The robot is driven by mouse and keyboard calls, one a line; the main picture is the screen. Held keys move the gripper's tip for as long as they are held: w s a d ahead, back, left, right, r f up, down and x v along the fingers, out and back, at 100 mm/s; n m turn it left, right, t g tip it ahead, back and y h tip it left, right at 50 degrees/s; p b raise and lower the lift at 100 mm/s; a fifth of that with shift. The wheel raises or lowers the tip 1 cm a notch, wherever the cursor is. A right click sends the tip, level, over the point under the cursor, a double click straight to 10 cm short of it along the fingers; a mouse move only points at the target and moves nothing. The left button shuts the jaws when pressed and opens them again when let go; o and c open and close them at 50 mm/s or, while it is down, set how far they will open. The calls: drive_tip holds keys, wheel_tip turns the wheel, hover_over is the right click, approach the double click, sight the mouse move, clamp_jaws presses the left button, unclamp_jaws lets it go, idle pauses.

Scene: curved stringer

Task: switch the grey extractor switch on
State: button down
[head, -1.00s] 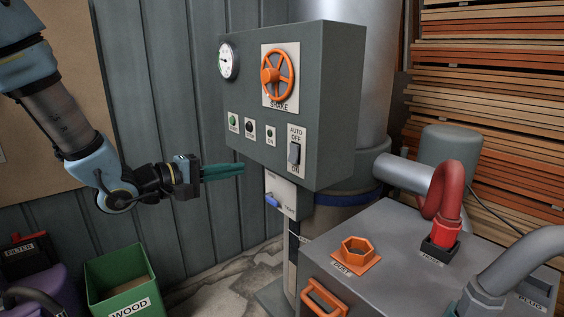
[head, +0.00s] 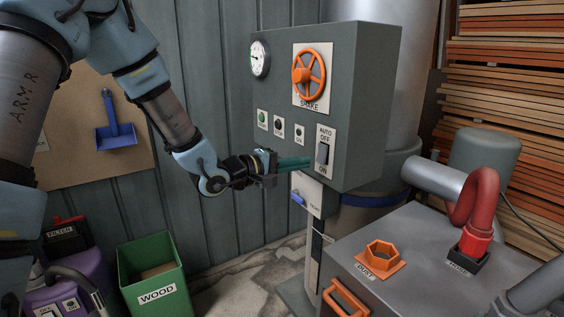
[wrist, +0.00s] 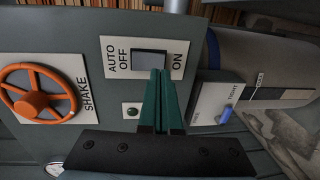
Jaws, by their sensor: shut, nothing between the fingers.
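The grey extractor switch (head: 322,153) is a rocker on a white plate marked AUTO, OFF and ON, low on the right of the grey cabinet's front. In the wrist view the rocker (wrist: 149,61) lies just beyond my fingertips, between the OFF and ON labels. My gripper (head: 308,162) is shut and empty, its green fingers pointing right toward the plate's lower left. In the wrist view my gripper (wrist: 161,74) has its tips overlapping the rocker's lower edge near the ON side. I cannot tell whether they touch it. The rocker's tilt is unclear.
The cabinet (head: 366,110) also carries an orange SHAKE wheel (head: 309,75), a gauge (head: 260,59) and several small buttons. A metal machine (head: 400,250) stands front right; a green WOOD bin (head: 152,280) is below left.

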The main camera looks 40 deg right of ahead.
sight(320, 161)
drive_tip(key=d, duration=0.3)
drive_tip(key=shift+s+d+f+p, duration=0.1)
drive_tip(key=shift+f+p, duration=0.1)
drive_tip(key=shift+p, duration=0.15)
drive_tip(key=shift+d+f+b, duration=0.1)
drive_tip(key=shift+f+b, duration=0.1)
drive_tip(key=shift+b, duration=0.15)
drive_tip(key=shift+d, duration=0.1)
drive_tip(key=shift+r, duration=0.1)
